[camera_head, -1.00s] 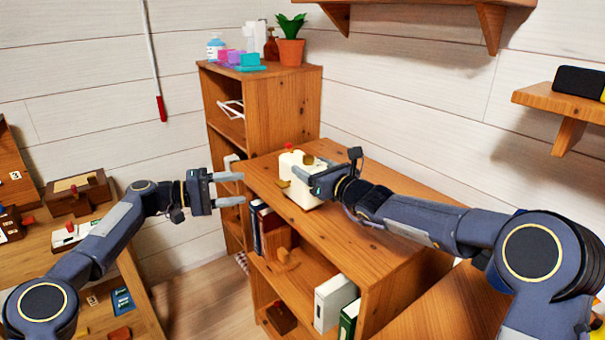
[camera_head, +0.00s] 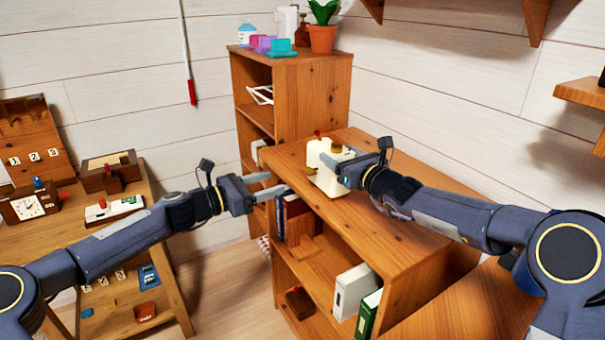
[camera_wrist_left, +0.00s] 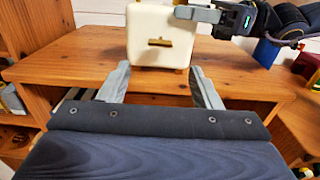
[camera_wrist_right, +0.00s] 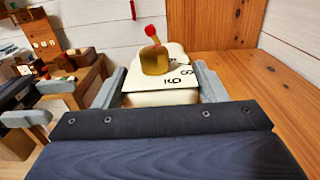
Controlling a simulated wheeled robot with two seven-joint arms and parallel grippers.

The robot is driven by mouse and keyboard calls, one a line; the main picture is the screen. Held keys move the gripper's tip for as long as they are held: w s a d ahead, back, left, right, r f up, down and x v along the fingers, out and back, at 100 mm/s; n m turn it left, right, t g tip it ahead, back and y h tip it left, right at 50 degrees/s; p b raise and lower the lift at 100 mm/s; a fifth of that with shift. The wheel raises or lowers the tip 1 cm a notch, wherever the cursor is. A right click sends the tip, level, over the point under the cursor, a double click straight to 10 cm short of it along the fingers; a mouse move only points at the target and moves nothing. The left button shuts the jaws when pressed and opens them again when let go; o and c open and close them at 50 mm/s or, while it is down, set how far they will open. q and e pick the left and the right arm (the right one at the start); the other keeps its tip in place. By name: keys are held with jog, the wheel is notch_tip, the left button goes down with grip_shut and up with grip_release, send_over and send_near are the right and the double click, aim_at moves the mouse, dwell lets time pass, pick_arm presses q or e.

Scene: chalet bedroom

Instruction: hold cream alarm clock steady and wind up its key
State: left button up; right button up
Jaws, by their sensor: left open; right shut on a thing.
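The cream alarm clock (camera_head: 328,176) stands upright on top of the low wooden shelf (camera_head: 360,212). Its back, with a flat brass key (camera_wrist_left: 160,42), faces my left gripper. A red-tipped brass knob (camera_wrist_right: 154,58) is on the clock's top, and part of its numbered face shows in the right wrist view. My right gripper (camera_head: 334,166) is shut on the clock's upper body, one finger on each side. My left gripper (camera_head: 270,185) is open and empty, in front of the shelf edge and apart from the key. The left wrist view shows its fingers (camera_wrist_left: 158,88) pointing toward the clock.
A taller wooden cabinet (camera_head: 290,110) with a potted plant (camera_head: 323,30) on top stands behind the clock. Books and binders (camera_head: 352,290) fill part of the shelf below. A wooden table (camera_head: 90,240) with several objects is at the left. The shelf top right of the clock is clear.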

aim_at(304, 172)
pick_arm(q)
jog(key=x, duration=1)
jog(key=c, duration=1)
